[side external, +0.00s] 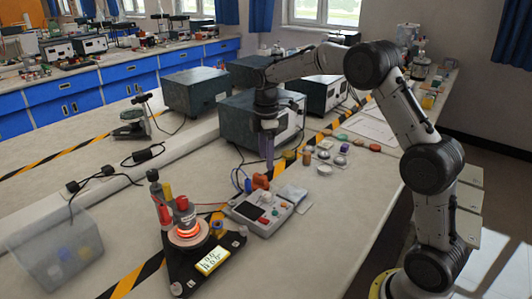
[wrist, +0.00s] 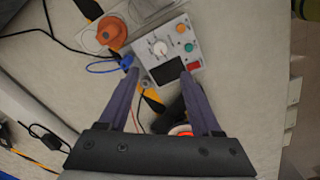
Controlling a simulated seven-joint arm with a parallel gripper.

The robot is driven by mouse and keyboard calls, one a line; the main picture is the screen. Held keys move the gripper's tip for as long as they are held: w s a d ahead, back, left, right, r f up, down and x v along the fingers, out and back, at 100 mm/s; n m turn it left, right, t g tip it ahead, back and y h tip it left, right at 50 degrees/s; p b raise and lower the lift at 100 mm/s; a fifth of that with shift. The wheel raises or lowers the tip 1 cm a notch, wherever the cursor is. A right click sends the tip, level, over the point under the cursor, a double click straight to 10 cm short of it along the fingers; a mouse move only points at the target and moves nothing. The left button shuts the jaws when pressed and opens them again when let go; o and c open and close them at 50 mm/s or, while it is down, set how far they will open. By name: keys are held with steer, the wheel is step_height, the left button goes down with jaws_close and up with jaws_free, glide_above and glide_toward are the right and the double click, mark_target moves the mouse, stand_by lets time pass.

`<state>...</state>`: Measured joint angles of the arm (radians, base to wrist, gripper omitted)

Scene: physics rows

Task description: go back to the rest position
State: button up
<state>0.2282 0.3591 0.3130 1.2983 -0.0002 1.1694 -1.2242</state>
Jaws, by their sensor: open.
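My gripper (side external: 268,160) hangs from my arm above the bench, fingers pointing down, beside the dark grey instrument boxes. In the wrist view my gripper (wrist: 160,75) is open, with two purple fingers apart and nothing between them. Below and beyond the fingers lies a white control box (wrist: 162,47) with a dark screen, a dial and coloured buttons. It also shows in the side external view (side external: 268,207), in front of the gripper. The fingers look apart from the box.
A black stand with a glowing orange ring (side external: 187,233) is at the front. An orange part (side external: 261,181) lies behind the control box. A clear bin (side external: 55,245) stands at the left. Grey boxes (side external: 195,90) line the bench, and cables cross it. Small coloured pieces lie right.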

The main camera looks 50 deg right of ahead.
steer(key=shift+r, duration=0.45)
steer(key=s+a+r+t, duration=0.2)
steer(key=s+a+r, duration=0.1)
steer(key=r, duration=0.6)
steer(key=s+a+r+m+t, duration=0.1)
steer(key=s+a+r, duration=0.2)
steer(key=s, duration=0.3)
steer(key=s+a+r+t, duration=0.1)
steer(key=s+a+r, duration=0.1)
steer(key=s+r, duration=0.3)
steer(key=s+a+f+m, duration=0.1)
steer(key=s+f+m, duration=0.4)
steer(key=s, duration=0.3)
steer(key=s+a+f+m+t, duration=0.1)
steer(key=s+a+f+m, duration=0.1)
steer(key=s+f+m, duration=0.3)
steer(key=s, duration=0.3)
steer(key=shift+s+t, duration=0.25)
steer(key=shift+t, duration=0.05)
steer(key=shift+m, duration=0.3)
